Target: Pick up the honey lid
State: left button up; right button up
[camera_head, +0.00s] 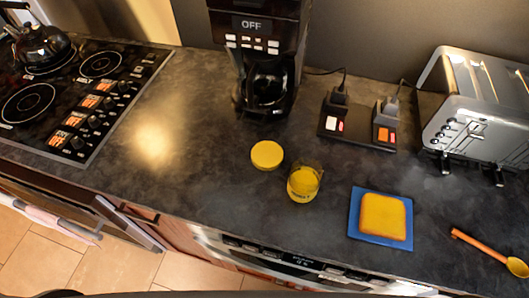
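The honey lid (267,155) is a round yellow disc lying on the dark countertop, in front of the coffee maker. The honey jar (303,185) is a short glass jar with yellow contents, standing just right of and nearer than the lid. The lid and jar are apart, and the lid's top is uncovered. Neither of my grippers is in view.
A black coffee maker (262,60) stands behind the lid, with a power strip (357,128) and toaster (475,105) to the right. Bread (383,215) lies on a blue board (357,229) near a spoon (480,245). A stove (70,100) is left; counter between is clear.

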aim_at(267, 155)
jog(key=k+j+u, duration=0.55)
jog(key=k+j, duration=0.2)
